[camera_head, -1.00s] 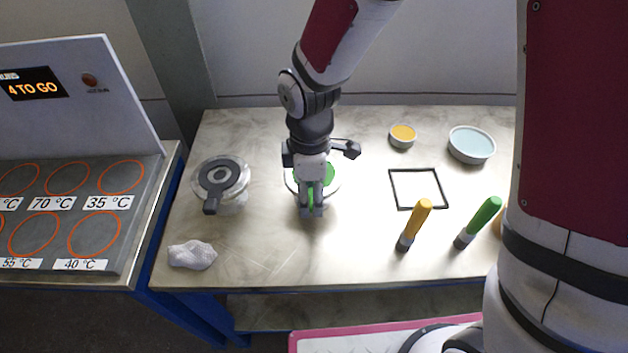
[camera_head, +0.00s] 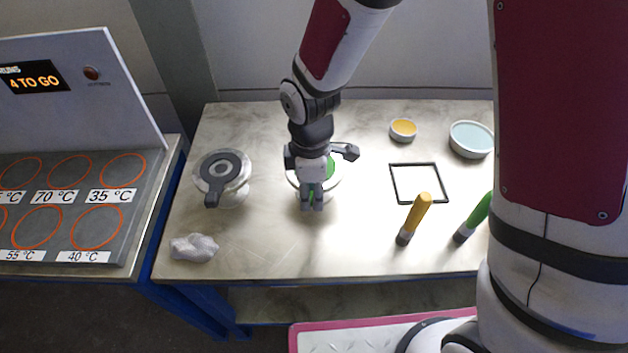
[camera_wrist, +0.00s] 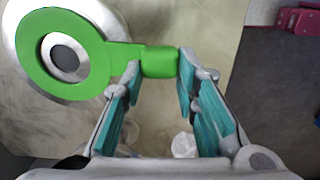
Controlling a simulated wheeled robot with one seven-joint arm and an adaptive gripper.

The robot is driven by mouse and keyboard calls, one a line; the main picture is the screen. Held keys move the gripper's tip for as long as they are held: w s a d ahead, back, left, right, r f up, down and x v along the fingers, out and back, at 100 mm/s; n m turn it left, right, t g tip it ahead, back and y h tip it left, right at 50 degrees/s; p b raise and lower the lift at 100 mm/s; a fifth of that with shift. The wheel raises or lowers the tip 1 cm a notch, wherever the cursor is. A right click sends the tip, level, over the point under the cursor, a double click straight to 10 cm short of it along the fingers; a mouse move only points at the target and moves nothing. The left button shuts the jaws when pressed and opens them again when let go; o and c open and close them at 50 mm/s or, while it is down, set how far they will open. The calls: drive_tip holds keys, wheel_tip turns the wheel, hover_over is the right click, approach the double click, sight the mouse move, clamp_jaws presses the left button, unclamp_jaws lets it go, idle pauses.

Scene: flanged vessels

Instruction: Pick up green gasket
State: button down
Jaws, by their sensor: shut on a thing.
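The green gasket (camera_wrist: 90,38) is a flat ring with a tab handle, seen in the wrist view over a round metal vessel flange (camera_wrist: 12,20). My gripper (camera_wrist: 160,72) is shut on the block at the end of the gasket's handle, with one teal-padded finger on each side. In the head view my gripper (camera_head: 311,205) is at the near side of that vessel, and the green gasket (camera_head: 330,168) is mostly hidden behind my wrist. I cannot tell whether the ring touches the flange or is just above it.
A vessel with a dark gasket (camera_head: 220,172) stands to the left. A crumpled cloth (camera_head: 194,247) lies at the front left.

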drive_tip(key=shift+w, duration=0.1)
drive_tip(key=shift+r, duration=0.6)
wheel_tip(320, 180, up, 2)
drive_tip(key=shift+r, duration=0.1)
drive_tip(key=s+r+p, duration=0.1)
drive_tip(key=s+p, duration=0.4)
drive_tip(key=s, duration=1.1)
drive_tip(key=shift+d+r, duration=0.2)
drive_tip(key=shift+r, duration=0.1)
drive_tip(key=shift+s, duration=0.1)
